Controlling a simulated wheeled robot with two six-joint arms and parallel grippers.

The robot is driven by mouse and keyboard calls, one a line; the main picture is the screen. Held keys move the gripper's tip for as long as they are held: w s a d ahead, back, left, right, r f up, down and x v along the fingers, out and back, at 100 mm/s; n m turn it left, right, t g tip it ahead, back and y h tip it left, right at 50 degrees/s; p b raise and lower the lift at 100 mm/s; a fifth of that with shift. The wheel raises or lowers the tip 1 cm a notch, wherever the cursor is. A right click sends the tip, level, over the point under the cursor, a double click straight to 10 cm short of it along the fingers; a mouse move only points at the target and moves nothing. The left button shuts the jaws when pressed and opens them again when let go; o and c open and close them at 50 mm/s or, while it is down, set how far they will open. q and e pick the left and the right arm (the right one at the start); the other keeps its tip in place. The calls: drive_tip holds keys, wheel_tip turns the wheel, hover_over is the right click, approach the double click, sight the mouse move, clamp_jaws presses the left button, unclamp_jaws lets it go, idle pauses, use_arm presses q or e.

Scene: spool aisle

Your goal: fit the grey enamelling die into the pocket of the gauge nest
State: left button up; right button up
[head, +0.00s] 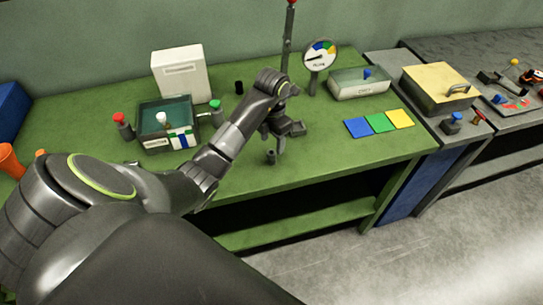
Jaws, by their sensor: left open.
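My left gripper (282,140) is open over the front part of the green bench, right of its middle. It seems to hold nothing. I cannot make out the grey enamelling die for certain; the gripper and forearm cover part of the bench. I cannot single out the gauge nest or its pocket either. A round dial gauge (320,55) on a post stands behind and to the right of the gripper. My right gripper is not in view.
On the green bench (340,157) stand a dark teal-topped box (150,110), a white box (180,74), a small black cylinder (238,87) and a pale case (345,91). Blue, green and yellow squares (380,122) lie at right. A grey bench (470,128) adjoins.

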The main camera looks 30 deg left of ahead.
sight(271, 152)
use_arm(q)
drive_tip(key=shift+a+f+b, duration=0.1)
drive_tip(key=shift+f+b, duration=0.75)
drive_tip(key=shift+f, duration=0.35)
drive_tip(key=shift+a+f, duration=0.15)
drive_tip(key=shift+f, duration=1.85)
drive_tip(key=c, duration=1.1)
drive_tip(key=shift+o, duration=0.2)
drive_tip(key=shift+w, duration=0.1)
drive_tip(key=shift+r, duration=0.1)
